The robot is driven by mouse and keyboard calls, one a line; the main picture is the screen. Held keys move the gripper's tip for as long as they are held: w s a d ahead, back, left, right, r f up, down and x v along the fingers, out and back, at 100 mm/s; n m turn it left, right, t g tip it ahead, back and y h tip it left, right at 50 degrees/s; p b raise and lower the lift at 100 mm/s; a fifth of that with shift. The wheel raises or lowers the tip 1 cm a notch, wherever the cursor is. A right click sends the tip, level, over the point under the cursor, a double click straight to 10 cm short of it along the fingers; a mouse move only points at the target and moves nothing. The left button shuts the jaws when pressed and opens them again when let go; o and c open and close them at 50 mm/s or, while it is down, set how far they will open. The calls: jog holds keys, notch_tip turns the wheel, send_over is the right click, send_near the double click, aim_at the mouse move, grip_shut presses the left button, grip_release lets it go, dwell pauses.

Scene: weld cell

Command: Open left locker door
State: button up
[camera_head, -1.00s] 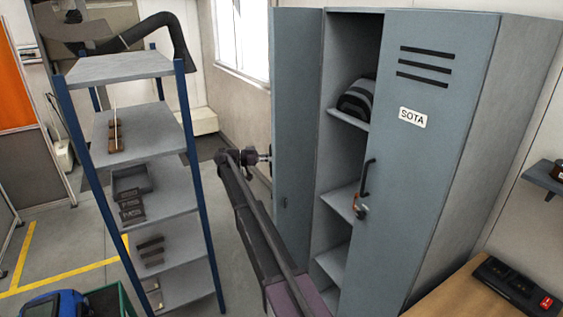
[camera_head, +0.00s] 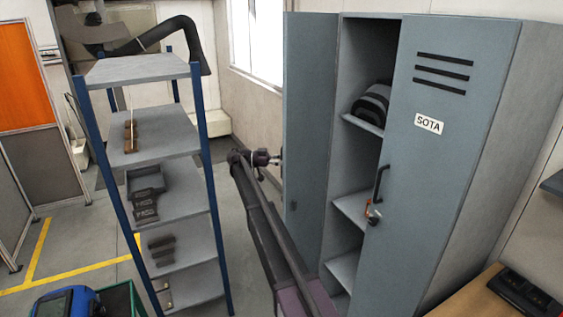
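The grey-blue locker stands at the right. Its left door (camera_head: 309,110) is swung open, and the shelves of the left compartment (camera_head: 352,205) show. The right door (camera_head: 440,130) is shut, with a SOTA label, a dark handle (camera_head: 381,181) and a padlock-like item with a red part (camera_head: 373,212). My arm reaches up from the bottom middle. Its end, with my gripper (camera_head: 276,160), is at the left of the open door, close to its outer face. The fingers are small and partly hidden, so I cannot tell whether they touch the door or are open.
A shelf rack (camera_head: 155,125) with blue posts stands left of my arm, with small dark parts on it. A dark bag (camera_head: 372,105) lies on a locker shelf. A wooden table (camera_head: 480,300) is at the bottom right.

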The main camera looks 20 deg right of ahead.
jog(key=shift+a, duration=0.1)
grip_shut()
jog(key=s+a+f+n+t+y+b, duration=0.35)
jog(key=s+a+f+n+t, duration=0.2)
jog(key=s+f+n, duration=0.5)
jog(key=s+a+f+n+y+b, duration=0.15)
jog(key=s+f+n+y, duration=0.25)
jog(key=s, duration=0.7)
jog(key=s+a+f+n+t+y, duration=0.15)
jog(key=s+f+n+y, duration=0.3)
jog(key=s, duration=0.55)
jog(key=s+a+f+n+y, duration=0.3)
jog(key=s+f+y, duration=0.2)
jog(key=s, duration=0.6)
jog(key=w+d+r+m+t+y, duration=0.2)
jog(key=w+d+m+t, duration=0.1)
jog(key=w+d+m, duration=0.7)
jog(key=w+d+r+m+t+y, duration=0.2)
jog(key=w+d+m, duration=0.8)
jog(key=w+m, duration=0.6)
jog(key=r+m+t, duration=0.1)
jog(key=m+t, duration=0.1)
jog(key=shift+d+r+m+y, duration=0.3)
jog(key=shift+d+r+m, duration=0.05)
jog(key=shift+m, duration=0.05)
